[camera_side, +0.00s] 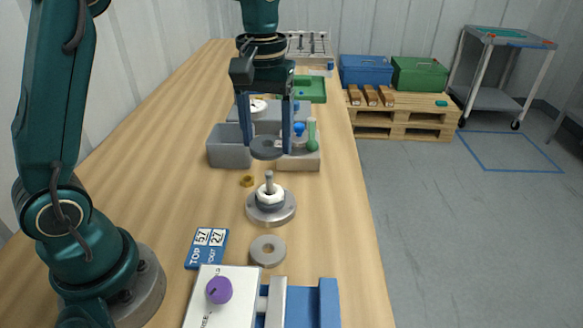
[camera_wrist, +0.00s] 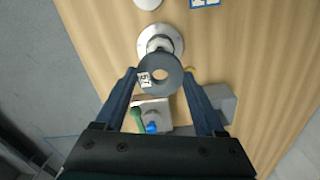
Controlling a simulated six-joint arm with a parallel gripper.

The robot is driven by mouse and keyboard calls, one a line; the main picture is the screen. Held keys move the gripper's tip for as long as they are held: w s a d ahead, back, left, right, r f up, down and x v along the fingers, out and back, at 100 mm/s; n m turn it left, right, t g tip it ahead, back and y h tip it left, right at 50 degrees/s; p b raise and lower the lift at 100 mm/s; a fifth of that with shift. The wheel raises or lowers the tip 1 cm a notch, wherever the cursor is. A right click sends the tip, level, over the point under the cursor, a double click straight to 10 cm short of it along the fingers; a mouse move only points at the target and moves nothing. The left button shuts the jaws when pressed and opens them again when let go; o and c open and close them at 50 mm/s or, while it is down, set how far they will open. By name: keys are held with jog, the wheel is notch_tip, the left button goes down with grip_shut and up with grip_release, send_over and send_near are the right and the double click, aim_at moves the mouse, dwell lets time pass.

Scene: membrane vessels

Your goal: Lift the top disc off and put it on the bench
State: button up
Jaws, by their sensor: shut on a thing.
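My gripper (camera_side: 266,140) is shut on a dark grey disc (camera_side: 267,154) and holds it level in the air, beyond and above the post stand. In the wrist view the disc (camera_wrist: 160,87) sits between the fingertips (camera_wrist: 160,74); it has a centre hole and a small white label that seems to read 57. The post stand (camera_side: 270,213) is a round metal base with an upright post; a white collar (camera_side: 270,193) and a darker piece sit around the post. A grey ring (camera_side: 267,250) lies flat on the bench nearer the camera.
A blue card (camera_side: 207,248) reads TOP 57 and 27. A small brass nut (camera_side: 247,181) lies near the stand. A purple-knobbed device (camera_side: 219,291) is in front. The bench (camera_side: 160,170) is clear at left.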

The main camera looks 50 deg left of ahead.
jog(key=shift+r, duration=2)
send_over(329, 255)
notch_tip(329, 255, down, 13)
jog(key=shift+f, duration=2.4)
jog(key=o, duration=1.3)
jog(key=shift+f, duration=0.15)
